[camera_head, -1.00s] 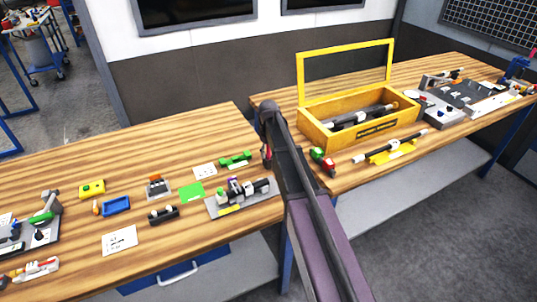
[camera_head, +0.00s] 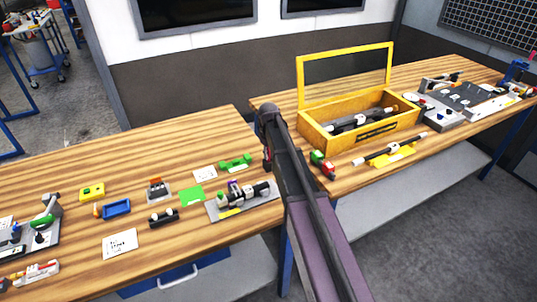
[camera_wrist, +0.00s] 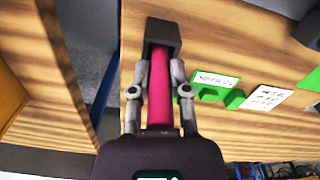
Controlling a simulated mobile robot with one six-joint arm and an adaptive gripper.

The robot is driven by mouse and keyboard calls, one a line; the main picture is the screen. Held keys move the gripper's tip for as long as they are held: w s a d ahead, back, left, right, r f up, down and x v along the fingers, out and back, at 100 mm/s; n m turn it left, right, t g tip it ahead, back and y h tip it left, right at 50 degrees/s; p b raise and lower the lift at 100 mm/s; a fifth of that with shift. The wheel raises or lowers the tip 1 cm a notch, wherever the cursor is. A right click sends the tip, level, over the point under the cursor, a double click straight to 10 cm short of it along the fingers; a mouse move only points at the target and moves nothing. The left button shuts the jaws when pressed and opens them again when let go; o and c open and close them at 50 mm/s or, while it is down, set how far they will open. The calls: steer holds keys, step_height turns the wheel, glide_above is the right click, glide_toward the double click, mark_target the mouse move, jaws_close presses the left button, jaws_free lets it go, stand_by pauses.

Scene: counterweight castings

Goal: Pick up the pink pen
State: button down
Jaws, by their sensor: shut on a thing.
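The pink pen (camera_wrist: 158,95) shows in the wrist view as a thick, plain pink rod between the two grey fingers of my gripper (camera_wrist: 159,88). My gripper is shut on it. The pen's far end meets a dark square block (camera_wrist: 164,34); I cannot tell whether it sits inside the block or only against it. Its near end is hidden by the gripper body. In the head view my own arm covers the pen and most of the gripper, near the gap between the two benches.
The left wooden bench (camera_head: 60,175) holds a blue tray (camera_head: 116,209), a green card (camera_head: 192,196) and several small fixtures. The right bench carries an open yellow box (camera_head: 345,140) with its lid raised, and a dark rod on a yellow stand (camera_head: 390,155) beside it.

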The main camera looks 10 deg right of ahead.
steer(key=shift+r+p, duration=4.55)
steer(key=shift+r, duration=0.2)
steer(key=shift+f, duration=0.1)
